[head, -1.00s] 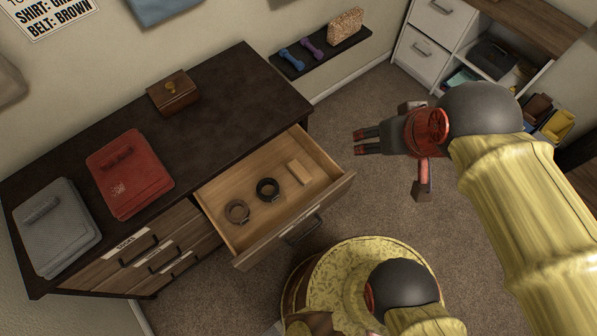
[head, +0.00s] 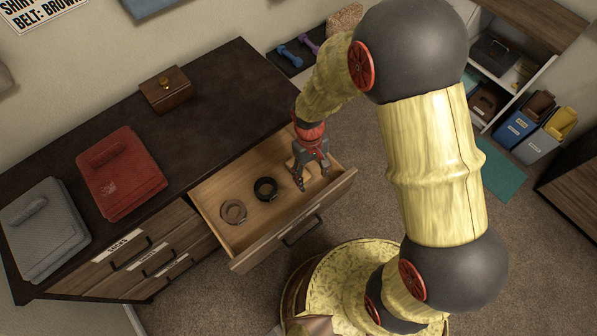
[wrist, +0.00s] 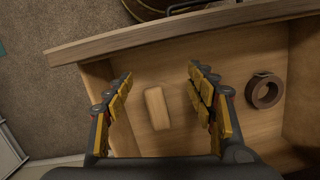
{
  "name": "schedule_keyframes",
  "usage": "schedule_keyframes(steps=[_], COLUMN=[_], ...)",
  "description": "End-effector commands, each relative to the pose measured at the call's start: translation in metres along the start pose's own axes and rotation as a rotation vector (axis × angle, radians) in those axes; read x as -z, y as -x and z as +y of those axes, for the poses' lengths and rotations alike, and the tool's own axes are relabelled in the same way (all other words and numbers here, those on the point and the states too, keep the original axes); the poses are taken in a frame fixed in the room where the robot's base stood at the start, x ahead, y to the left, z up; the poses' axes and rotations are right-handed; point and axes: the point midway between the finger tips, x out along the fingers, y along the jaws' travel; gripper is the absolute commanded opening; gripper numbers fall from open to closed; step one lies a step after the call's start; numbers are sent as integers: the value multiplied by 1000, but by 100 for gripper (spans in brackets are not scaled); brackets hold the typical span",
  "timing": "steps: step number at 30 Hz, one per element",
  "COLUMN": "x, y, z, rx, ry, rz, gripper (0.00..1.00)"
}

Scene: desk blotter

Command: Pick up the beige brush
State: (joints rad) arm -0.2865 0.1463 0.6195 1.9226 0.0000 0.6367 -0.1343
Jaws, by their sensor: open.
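The beige brush, a small pale block, lies on the floor of the open drawer (head: 281,223). It shows in the wrist view (wrist: 156,108), between my gripper's two fingers and below them. In the head view the brush is hidden behind my gripper (head: 312,181). My gripper points down over the right end of the drawer, open, with nothing between its fingers; it also shows in the wrist view (wrist: 160,76). I cannot tell the exact height of the fingertips above the brush.
A black rolled belt (head: 265,181) and a brown rolled belt (head: 233,203) lie left of my gripper in the drawer. The drawer's front wall (wrist: 180,37) and side wall are close to the fingers. A red folded shirt (head: 120,180) and wooden box (head: 166,91) sit on the dresser top.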

Motion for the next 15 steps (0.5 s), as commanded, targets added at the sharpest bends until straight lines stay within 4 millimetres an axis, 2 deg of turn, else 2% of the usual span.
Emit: schedule_keyframes(steps=[1,3,5,7,9,15], x=[10,26,45,72,90,97], y=[-23,-46,-57,-52,-44,-56], z=[-2,-2,0,4,6,7], rx=[-1,-4,-9,-22,-33,-40], ry=[24,57,84,115,139,175], rz=[-6,7,41,109,157,178], gripper=[56,56,56,56,56,56])
